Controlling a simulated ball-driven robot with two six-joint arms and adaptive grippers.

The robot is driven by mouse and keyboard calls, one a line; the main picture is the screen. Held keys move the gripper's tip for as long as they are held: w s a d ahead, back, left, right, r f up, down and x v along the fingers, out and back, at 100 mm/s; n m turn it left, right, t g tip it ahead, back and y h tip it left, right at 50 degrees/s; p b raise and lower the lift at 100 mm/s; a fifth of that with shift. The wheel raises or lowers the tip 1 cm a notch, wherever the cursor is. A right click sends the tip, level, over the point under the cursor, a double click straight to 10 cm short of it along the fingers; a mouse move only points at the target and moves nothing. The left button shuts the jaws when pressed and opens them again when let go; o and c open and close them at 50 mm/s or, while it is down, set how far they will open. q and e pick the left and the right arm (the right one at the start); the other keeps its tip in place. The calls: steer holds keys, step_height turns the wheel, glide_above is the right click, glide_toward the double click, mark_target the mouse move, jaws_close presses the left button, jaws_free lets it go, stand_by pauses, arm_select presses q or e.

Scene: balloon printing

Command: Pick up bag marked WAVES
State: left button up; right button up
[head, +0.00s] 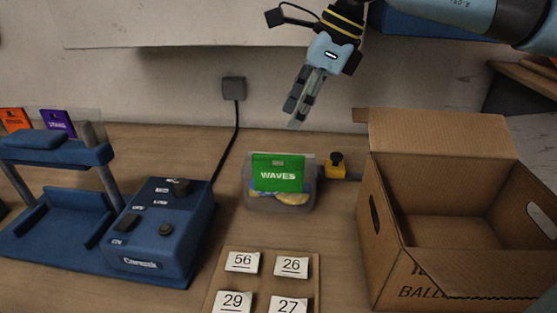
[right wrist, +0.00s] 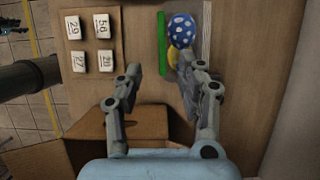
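The bag marked WAVES (head: 279,180) stands upright on the table in the middle of the head view. It is clear, with a green header card and yellow and blue balloons inside. In the right wrist view its green card (right wrist: 162,43) shows edge-on, beside a blue dotted balloon (right wrist: 182,30). My right gripper (head: 295,118) points down above and behind the bag in the head view, apart from it. In the right wrist view its fingers (right wrist: 162,68) are spread with nothing between them.
An open cardboard box (head: 440,200) stands right of the bag. A blue machine (head: 160,232) stands left, with orange (head: 14,120) and purple (head: 58,123) bags behind it. Numbered white cards (head: 242,262) lie on a board in front. A small yellow-black item (head: 336,166) sits beside the bag.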

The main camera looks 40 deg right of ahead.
mark_target(279, 155)
steer(key=shift+w+d+f, duration=0.2)
steer(key=shift+w, duration=0.1)
steer(key=shift+w+f, duration=0.15)
steer(key=shift+f, duration=0.15)
steer(key=x, duration=0.4)
steer(key=shift+a, duration=0.15)
steer(key=shift+f, duration=0.35)
steer(key=x, duration=0.3)
steer(key=p+x, duration=0.1)
steer(key=shift+s+a+f, duration=0.1)
steer(key=shift+s+f, duration=0.1)
steer(key=shift+f, duration=0.35)
arm_select(q)
steer(key=shift+s+d+r, duration=0.1)
steer(key=shift+s+r, duration=0.25)
steer(key=shift+r, duration=0.15)
arm_select(e)
jaws_close()
